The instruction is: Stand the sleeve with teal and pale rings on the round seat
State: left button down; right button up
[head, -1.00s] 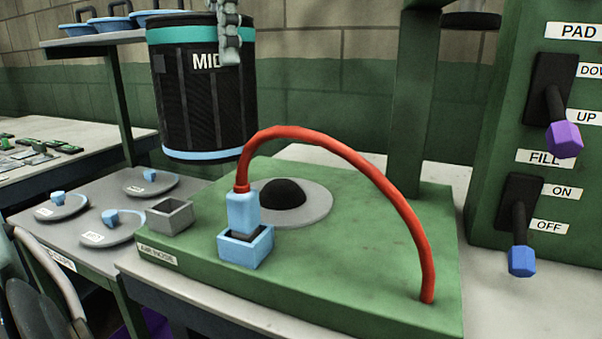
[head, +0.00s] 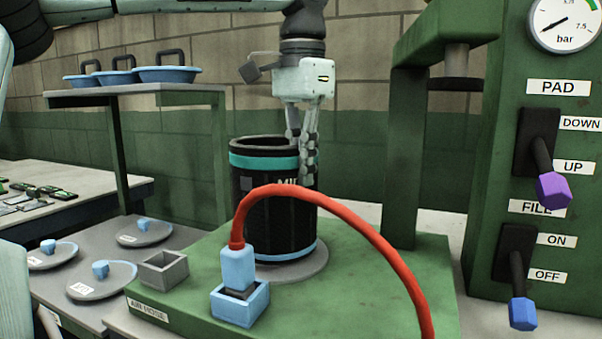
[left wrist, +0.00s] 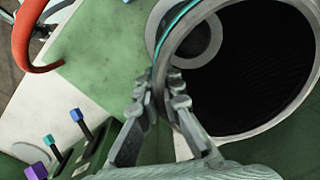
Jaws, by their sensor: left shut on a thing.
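The sleeve (head: 265,185) is a black tube with a teal ring near its top and a pale blue ring at its base. It stands about upright over the round seat (head: 313,268), whose grey rim shows beneath it in the head view. I cannot tell whether the base touches the seat. My left gripper (head: 302,155) is shut on the sleeve's wall at the right of its top rim. The left wrist view shows the gripper (left wrist: 163,88) at the rim of the open sleeve (left wrist: 245,130). The seat's dark dome is hidden in the head view. My right gripper is not in view.
A red hose (head: 345,215) arches in front of the sleeve from a blue connector in a blue holder (head: 240,303). A grey open box (head: 164,268) is left of it. A green press frame (head: 405,150) and lever panel (head: 520,200) stand right. Lids (head: 100,280) lie left.

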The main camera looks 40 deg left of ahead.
pick_arm(q)
jog(key=shift+f, duration=0.4)
jog(key=c, duration=2.1)
grip_release()
jog(key=shift+f, duration=0.2)
jog(key=o, duration=0.4)
notch_tip(320, 180, up, 12)
jog(key=shift+d+r, duration=0.15)
jog(key=shift+d, duration=0.05)
